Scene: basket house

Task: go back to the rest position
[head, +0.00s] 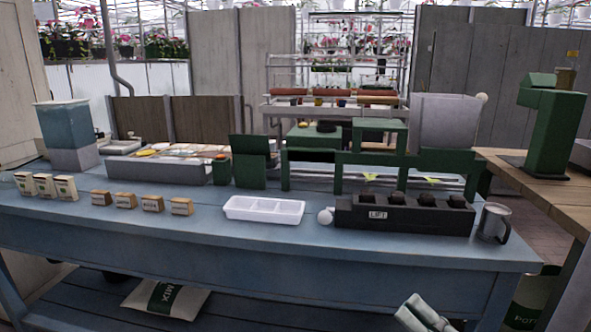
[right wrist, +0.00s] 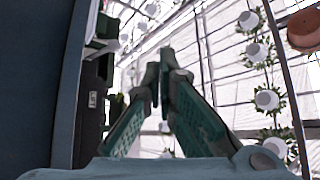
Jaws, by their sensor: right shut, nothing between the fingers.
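My right gripper (head: 412,308) shows at the bottom edge of the head view, right of centre, in front of the blue table (head: 250,232) and apart from it. In the right wrist view its two green fingers (right wrist: 164,68) come together at the tips, with nothing between them. The fingers point up toward the greenhouse roof in that view. My left gripper is in neither view.
On the table stand a white divided tray (head: 263,209), a black block marked LIFT (head: 400,215), a metal mug (head: 493,222), several small boxes (head: 126,200) and a green frame (head: 350,172). A white sack (head: 168,297) lies on the lower shelf. A wooden table (head: 535,190) stands at right.

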